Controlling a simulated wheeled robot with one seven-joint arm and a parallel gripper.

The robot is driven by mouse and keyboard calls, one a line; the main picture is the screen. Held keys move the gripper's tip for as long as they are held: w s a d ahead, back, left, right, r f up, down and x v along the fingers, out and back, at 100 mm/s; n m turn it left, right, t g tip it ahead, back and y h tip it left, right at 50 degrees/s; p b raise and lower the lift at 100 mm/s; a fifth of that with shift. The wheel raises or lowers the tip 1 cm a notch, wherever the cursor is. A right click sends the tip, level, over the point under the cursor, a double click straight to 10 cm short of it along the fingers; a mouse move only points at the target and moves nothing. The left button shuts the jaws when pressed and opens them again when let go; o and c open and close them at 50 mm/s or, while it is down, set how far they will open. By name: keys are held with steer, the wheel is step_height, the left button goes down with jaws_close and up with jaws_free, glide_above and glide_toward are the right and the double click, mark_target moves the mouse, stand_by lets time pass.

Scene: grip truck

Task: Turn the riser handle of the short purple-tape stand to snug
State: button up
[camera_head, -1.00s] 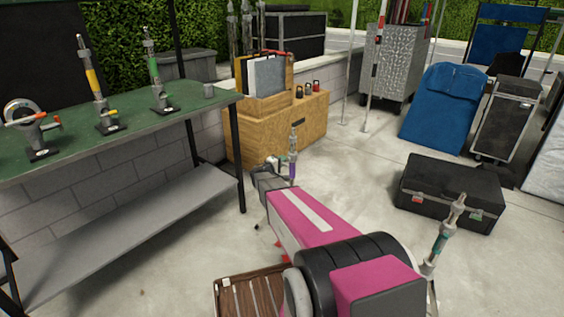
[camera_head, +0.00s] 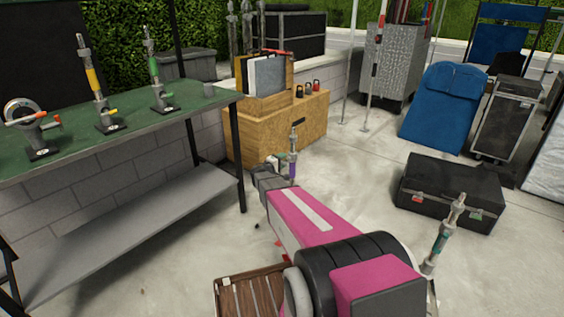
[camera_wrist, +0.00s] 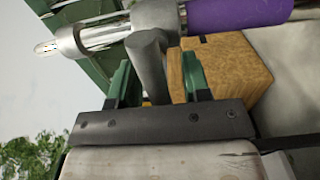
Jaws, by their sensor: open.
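The short purple-tape stand (camera_head: 292,168) is upright in front of the wooden boxes in the head view. Its purple tape (camera_wrist: 238,13) and grey metal tube cross the top of the wrist view. A grey riser handle (camera_wrist: 148,62) sticks out from the collar towards my gripper. My gripper (camera_wrist: 157,66) is open, with one green finger on each side of the handle. A gap shows beside the handle; contact cannot be told. In the head view my pink arm hides the stand's base and most of my gripper.
The green table (camera_head: 205,98) at left bears yellow-tape and green-tape stands. A wooden box (camera_head: 250,133) stands behind the purple stand. A black case (camera_head: 450,190) and a teal-tape stand (camera_head: 440,240) are at right. A slatted wooden crate (camera_head: 245,290) is at the front.

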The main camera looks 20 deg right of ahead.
steer(key=v, duration=1)
steer(key=shift+s+a, duration=0.25)
steer(key=shift+a, duration=0.1)
